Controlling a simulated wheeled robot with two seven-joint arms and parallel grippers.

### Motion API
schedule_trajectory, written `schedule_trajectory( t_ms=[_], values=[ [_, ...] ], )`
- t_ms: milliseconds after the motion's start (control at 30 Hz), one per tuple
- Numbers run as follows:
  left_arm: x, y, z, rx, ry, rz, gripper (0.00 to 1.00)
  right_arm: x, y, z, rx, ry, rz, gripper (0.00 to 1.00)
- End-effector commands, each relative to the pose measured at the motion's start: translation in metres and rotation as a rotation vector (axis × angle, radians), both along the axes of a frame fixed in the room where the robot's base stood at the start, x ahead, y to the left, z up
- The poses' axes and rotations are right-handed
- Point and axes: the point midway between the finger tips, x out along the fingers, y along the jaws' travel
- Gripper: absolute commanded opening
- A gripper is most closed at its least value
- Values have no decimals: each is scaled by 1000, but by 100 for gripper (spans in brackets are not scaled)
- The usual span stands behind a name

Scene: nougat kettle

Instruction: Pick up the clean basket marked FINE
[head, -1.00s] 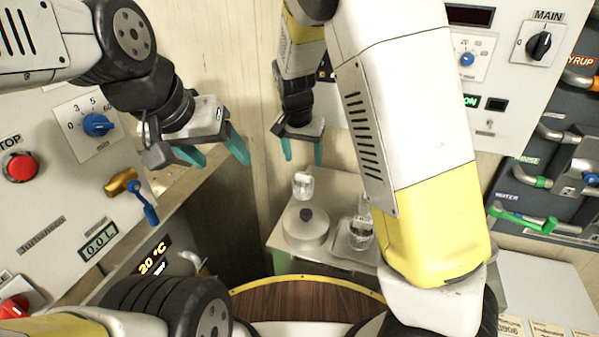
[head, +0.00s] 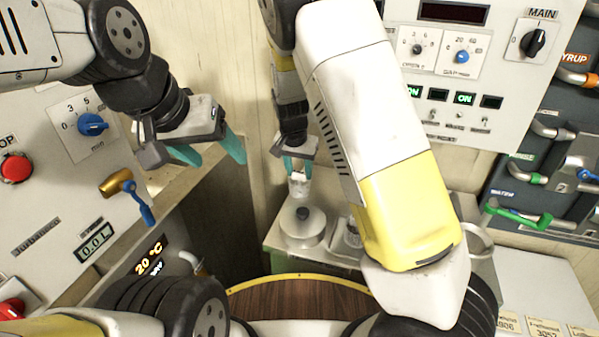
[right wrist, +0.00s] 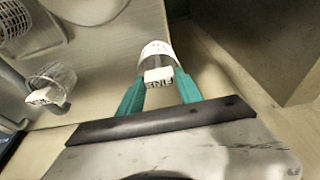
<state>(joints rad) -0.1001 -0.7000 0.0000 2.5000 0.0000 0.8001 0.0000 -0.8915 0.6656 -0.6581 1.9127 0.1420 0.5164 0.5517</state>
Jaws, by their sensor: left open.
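The basket marked FINE (right wrist: 156,54) is a small, clear mesh cup with a white tag reading FINE (right wrist: 158,78), upside down in the right wrist view. In the head view this basket (head: 299,185) stands at the back of the small side table (head: 272,236). My right gripper (head: 297,168) points down just above it. Its teal fingers (right wrist: 160,88) are apart, one on each side of the tag; I cannot tell whether they touch it. My left gripper (head: 212,152) is open and empty in front of the left control panel, far from the basket.
A lidded round pot (head: 303,228) stands in front of the basket. A second mesh basket with a white tag (right wrist: 50,85) is off to the left in the right wrist view. A wall (right wrist: 235,65) is close on the right there.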

Motion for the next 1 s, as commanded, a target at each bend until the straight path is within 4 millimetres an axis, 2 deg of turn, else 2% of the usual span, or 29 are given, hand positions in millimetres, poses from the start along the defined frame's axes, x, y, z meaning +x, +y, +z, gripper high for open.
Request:
schedule_trajectory(
  t_ms=[33,200,500,633,1000],
  values=[
    [0,0,0,0,0,0,66,0,0,0,0,0,0,30],
    [0,0,0,0,0,0,66,0,0,0,0,0,0,0],
    [0,0,0,0,0,0,66,0,0,1,0,-1,0,0],
    [0,0,0,0,0,0,66,1,1,9,2,-3,2,0],
    [0,0,0,0,0,0,66,1,1,79,3,-4,0,0]
  ],
)
